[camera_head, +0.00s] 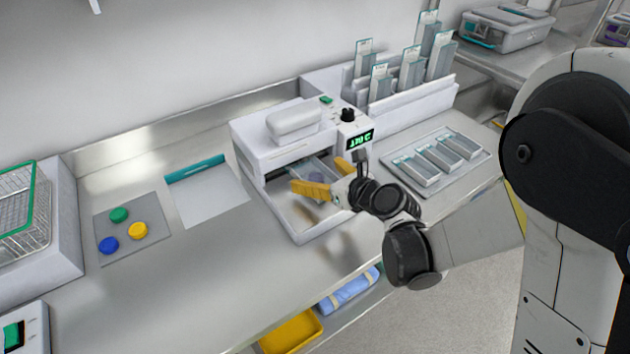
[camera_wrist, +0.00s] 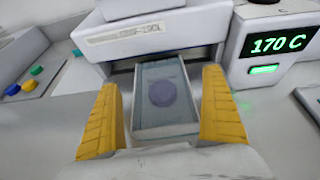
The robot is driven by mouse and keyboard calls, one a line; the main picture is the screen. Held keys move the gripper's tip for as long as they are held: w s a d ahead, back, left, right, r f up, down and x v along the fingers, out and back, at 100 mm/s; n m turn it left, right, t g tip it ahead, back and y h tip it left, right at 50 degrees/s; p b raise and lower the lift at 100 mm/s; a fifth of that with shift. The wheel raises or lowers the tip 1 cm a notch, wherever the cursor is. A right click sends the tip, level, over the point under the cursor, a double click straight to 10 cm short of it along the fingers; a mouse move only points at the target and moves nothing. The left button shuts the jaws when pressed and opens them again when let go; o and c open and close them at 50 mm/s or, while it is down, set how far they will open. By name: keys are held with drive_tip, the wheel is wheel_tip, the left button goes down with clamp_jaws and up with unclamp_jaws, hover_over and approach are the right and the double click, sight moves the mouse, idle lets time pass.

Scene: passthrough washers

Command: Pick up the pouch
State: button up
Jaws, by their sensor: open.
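The pouch (camera_wrist: 163,108) is a flat, clear rectangle with a purple round item inside. In the wrist view it lies in the opening of the white sealing machine (camera_wrist: 172,32), between the two yellow fingers of my gripper (camera_wrist: 162,112). The fingers are open, one on each side of the pouch, and I see a gap on both sides. In the head view my gripper (camera_head: 320,178) is at the machine's (camera_head: 285,148) front, and the pouch (camera_head: 322,172) is partly hidden by the fingers. The machine's display reads 170 C.
A tray (camera_head: 393,157) with several pouches is right of the machine, before a rack (camera_head: 437,97) of upright packets. Left are a white sheet with a teal edge (camera_head: 208,195), a mat (camera_head: 103,226) with coloured caps, and a wire basket (camera_head: 22,208).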

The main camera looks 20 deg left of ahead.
drive_tip(key=shift+x, duration=1.15)
drive_tip(key=shift+d, duration=0.1)
drive_tip(key=c, duration=1.2)
drive_tip(key=shift+s+r, duration=0.1)
